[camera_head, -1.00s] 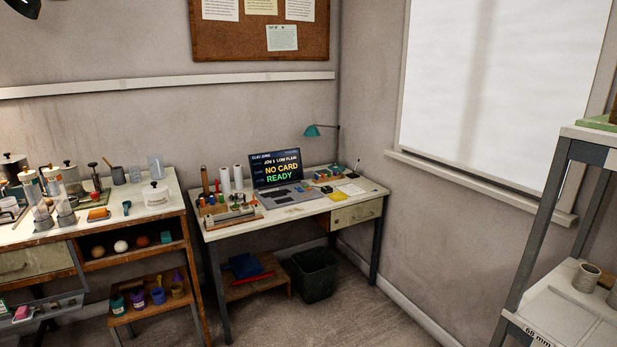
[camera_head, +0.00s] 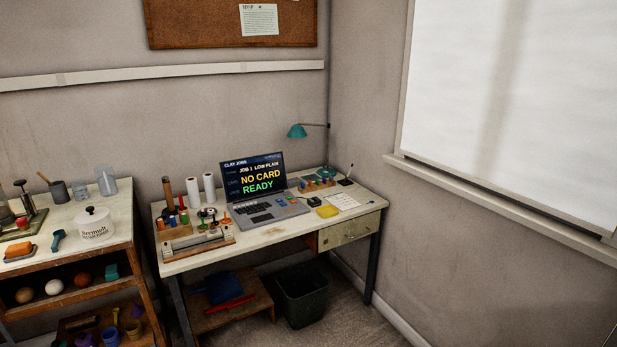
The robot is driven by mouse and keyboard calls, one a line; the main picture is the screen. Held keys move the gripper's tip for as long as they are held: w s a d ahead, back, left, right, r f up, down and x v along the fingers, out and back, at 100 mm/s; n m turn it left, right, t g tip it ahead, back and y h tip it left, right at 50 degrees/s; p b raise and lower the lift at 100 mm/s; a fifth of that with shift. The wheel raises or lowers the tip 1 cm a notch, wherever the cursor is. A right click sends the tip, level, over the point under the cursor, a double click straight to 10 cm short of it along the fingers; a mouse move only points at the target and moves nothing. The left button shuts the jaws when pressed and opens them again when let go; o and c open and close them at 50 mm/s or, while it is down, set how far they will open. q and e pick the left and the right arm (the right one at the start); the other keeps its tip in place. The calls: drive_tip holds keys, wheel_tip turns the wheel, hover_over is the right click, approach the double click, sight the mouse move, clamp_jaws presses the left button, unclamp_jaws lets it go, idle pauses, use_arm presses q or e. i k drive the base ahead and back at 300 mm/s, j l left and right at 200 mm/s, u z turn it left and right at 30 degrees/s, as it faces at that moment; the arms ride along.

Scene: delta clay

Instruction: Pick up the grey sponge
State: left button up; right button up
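I cannot make out a grey sponge in the head view. Neither of my grippers is in view.
The desk (camera_head: 275,236) holds a laptop (camera_head: 262,190), a lamp (camera_head: 298,131), white rolls and a tool rack. The left bench holds a lidded white pot (camera_head: 95,224). A dark bin (camera_head: 303,292) and a low wooden stand (camera_head: 235,312) are under the desk.

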sight(294, 183)
drive_tip(key=i+z, duration=0.15)
drive_tip(key=i, duration=0.5)
drive_tip(key=i+j+z, duration=0.1)
drive_tip(key=i, duration=0.5)
drive_tip(key=i+j+z, duration=0.15)
drive_tip(key=i, duration=0.5)
drive_tip(key=i+j+z, duration=0.1)
drive_tip(key=i, duration=0.5)
